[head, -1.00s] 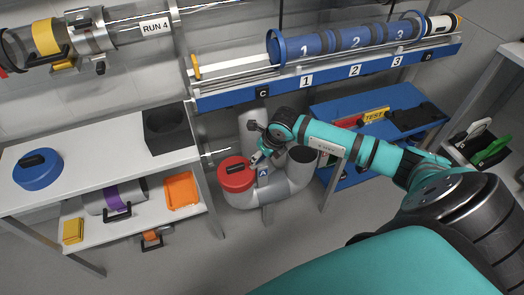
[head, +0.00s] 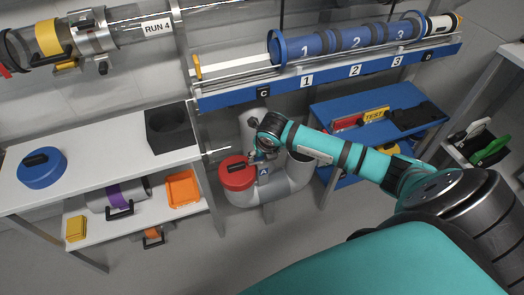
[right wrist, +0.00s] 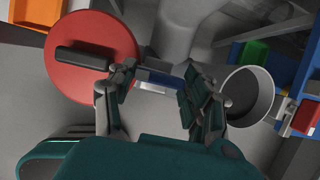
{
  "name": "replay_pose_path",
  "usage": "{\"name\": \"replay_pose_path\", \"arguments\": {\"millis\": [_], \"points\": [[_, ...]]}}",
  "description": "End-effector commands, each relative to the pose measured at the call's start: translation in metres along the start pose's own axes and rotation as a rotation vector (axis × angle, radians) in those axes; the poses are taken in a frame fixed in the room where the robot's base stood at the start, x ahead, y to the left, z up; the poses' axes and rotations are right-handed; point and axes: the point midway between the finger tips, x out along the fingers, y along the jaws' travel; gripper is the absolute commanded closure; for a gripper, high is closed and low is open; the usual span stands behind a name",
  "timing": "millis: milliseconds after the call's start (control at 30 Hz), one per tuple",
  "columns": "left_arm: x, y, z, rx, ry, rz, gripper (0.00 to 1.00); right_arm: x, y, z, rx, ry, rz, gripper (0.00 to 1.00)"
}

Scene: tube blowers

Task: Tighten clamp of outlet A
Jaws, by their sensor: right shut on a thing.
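A red cap (head: 236,178) with a black handle sits on the left mouth of the grey U-shaped pipe (head: 285,187), beside the blue label A (head: 264,171). My right gripper (head: 258,156) is at the inner edge of this cap, just above the label. In the right wrist view the cap (right wrist: 75,70) is left of my right gripper (right wrist: 160,80). Its fingers are on either side of a small grey and blue-white part (right wrist: 157,82), seemingly the clamp of outlet A; the fingers hide most of it. My left gripper is not in view.
The pipe's right mouth (right wrist: 250,95) is open, close to my right finger. A white shelf (head: 100,160) stands left, with a blue cap (head: 42,170) and a black box (head: 172,130). A blue table (head: 350,105) stands right, and a blue rail (head: 330,80) crosses above.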

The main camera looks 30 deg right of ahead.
Motion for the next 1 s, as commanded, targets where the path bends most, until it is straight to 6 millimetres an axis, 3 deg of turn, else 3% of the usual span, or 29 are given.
{"name": "replay_pose_path", "arguments": {"millis": [200, 233, 400, 767, 1000], "points": [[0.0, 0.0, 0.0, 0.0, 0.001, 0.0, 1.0, 0.0, 0.0, 0.001, 0.004, 0.0, 0.0, 0.82], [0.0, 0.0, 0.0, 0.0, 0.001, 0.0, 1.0, 0.0, 0.0, 0.001, 0.004, 0.0, 0.0, 0.46], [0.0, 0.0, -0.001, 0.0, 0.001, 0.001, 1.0, 0.0, 0.0, 0.0, 0.002, 0.0, 0.0, 0.25], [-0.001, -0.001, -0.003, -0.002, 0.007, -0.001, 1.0, -0.007, 0.0, 0.001, 0.0, -0.001, 0.0, 0.25], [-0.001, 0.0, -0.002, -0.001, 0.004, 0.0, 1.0, -0.051, -0.001, 0.001, 0.0, -0.004, 0.001, 0.25]]}}
